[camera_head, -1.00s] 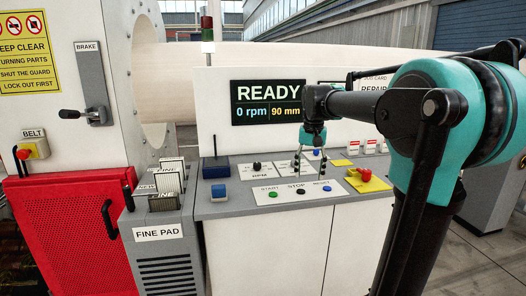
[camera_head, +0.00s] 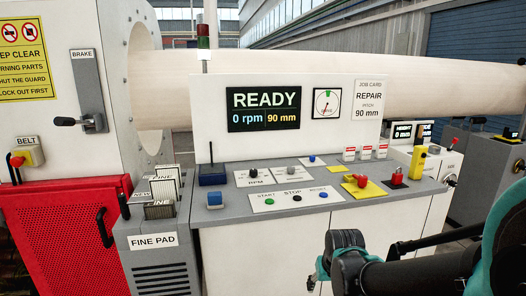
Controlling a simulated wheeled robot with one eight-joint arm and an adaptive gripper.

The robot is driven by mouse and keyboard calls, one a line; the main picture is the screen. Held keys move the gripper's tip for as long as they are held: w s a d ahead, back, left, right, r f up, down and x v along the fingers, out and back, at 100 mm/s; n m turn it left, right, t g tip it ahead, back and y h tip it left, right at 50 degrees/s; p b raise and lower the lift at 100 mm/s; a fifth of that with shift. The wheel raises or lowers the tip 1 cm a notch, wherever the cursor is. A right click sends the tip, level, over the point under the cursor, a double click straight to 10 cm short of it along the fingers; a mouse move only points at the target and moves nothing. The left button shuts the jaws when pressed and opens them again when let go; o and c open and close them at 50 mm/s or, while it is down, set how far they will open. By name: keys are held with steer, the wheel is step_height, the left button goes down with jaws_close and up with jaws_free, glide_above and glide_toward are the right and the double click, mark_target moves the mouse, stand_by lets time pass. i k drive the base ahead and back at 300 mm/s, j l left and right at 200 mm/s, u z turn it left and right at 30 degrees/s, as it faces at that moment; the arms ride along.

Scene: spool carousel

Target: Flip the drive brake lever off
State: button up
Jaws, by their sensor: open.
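The brake lever (camera_head: 72,121) is on the white machine housing at the far left. Its black knob points left, roughly level, from a pivot low on a grey plate (camera_head: 84,75) labelled BRAKE. My gripper (camera_head: 314,280) is at the lower right, in front of the console cabinet, far from the lever. The gripper is open; its fingers are small and partly hidden by my wrist, and I see nothing held.
A red mesh guard (camera_head: 70,225) stands below the lever, beside the FINE PAD cabinet (camera_head: 155,262). The console (camera_head: 235,205) carries buttons, a red knob and a READY screen (camera_head: 263,109). A belt switch (camera_head: 27,155) is at far left.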

mark_target(59, 121)
steer(key=u, duration=1.55)
steer(key=i+j, duration=0.2)
steer(key=j, duration=0.2)
